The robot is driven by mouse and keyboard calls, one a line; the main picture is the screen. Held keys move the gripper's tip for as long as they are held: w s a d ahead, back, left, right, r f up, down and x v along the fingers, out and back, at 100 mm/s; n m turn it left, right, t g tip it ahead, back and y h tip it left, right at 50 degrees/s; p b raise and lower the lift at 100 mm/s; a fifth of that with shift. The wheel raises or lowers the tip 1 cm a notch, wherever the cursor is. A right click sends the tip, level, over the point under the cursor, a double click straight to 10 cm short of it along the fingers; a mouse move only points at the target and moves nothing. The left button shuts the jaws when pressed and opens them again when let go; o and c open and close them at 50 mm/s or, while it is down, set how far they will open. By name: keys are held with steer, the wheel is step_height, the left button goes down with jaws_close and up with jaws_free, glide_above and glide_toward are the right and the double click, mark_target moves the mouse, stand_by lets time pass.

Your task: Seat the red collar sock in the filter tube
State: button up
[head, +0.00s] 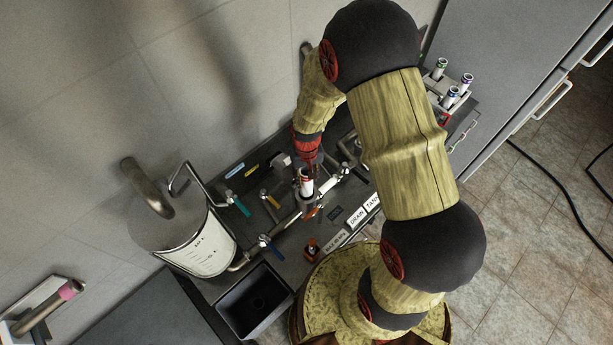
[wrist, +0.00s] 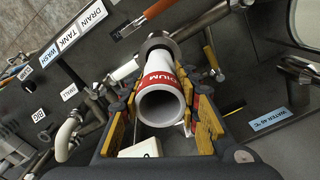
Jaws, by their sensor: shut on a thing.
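The red collar sock is a white hollow cylinder with a red band lettered "DIUM" in the wrist view (wrist: 160,98), and it also shows in the head view (head: 306,183). My gripper (wrist: 165,112) is shut on it, with yellow-padded fingers on both sides. The sock's open end faces the wrist camera. Its far end meets the grey round mouth of the filter tube (wrist: 160,42), lined up with it. How deep it sits in the tube is hidden. In the head view the sock stands roughly upright over the tube among the pipes.
A rack (head: 448,92) at the upper right holds several white socks with green, purple and blue collars. Pipes and coloured valve handles surround the tube. Labels read "DRAIN" and "TANK".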

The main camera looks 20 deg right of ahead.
mark_target(306, 190)
steer(key=shift+f+b, duration=3.7)
steer(key=shift+f, duration=1.35)
steer(key=o, duration=1.3)
steer(key=shift+r, duration=0.15)
step_height(306, 190, up, 12)
steer(key=shift+f, duration=0.1)
